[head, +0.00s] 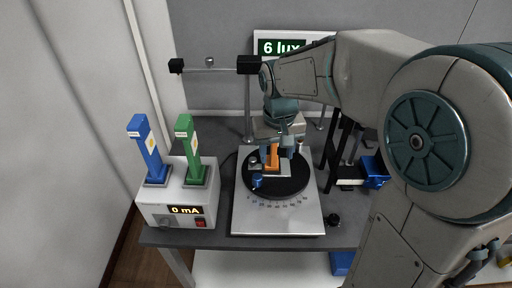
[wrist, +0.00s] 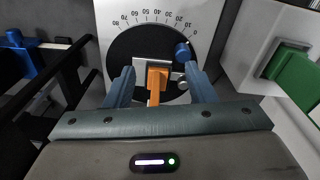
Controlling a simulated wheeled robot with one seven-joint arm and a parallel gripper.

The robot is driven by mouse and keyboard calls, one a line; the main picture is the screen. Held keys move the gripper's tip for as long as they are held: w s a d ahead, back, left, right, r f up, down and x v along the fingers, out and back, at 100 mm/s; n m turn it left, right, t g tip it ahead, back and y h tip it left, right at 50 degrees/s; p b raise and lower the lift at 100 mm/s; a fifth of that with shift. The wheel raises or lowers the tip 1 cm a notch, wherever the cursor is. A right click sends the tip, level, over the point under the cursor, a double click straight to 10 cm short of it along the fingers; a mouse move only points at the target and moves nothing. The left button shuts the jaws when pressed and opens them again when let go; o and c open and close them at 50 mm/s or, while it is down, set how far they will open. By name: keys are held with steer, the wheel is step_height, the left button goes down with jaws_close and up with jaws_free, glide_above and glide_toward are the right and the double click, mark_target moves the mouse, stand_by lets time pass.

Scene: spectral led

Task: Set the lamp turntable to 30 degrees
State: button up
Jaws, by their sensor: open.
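The lamp turntable is a black disc (head: 292,186) on a silver plate with a printed degree scale along its front edge. A blue peg (head: 257,181) stands near its rim; the wrist view shows this peg (wrist: 182,49) close to the low-number end of the scale, near 0 and 10. An orange part (wrist: 156,82) on a pale block stands on the disc (wrist: 130,47). My gripper (wrist: 159,72) is open, with its blue fingers on either side of the orange part and apparently apart from it. In the head view my gripper (head: 279,148) is over the disc and partly hides it.
A white box (head: 172,206) with blue and green levers and a "0 mA" display stands left. A lux display reading 6 (head: 281,46) is behind. A rail on posts (head: 210,69) and black frame parts (head: 335,145) flank the turntable.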

steer(key=p, duration=0.1)
glide_above(257, 177)
steer(key=shift+n+g, duration=0.3)
steer(key=shift+g, duration=0.1)
step_height(257, 177, down, 14)
steer(key=shift+w+d+f+p, duration=0.1)
steer(key=shift+f+p, duration=0.15)
steer(key=shift+p, duration=0.15)
jaws_close()
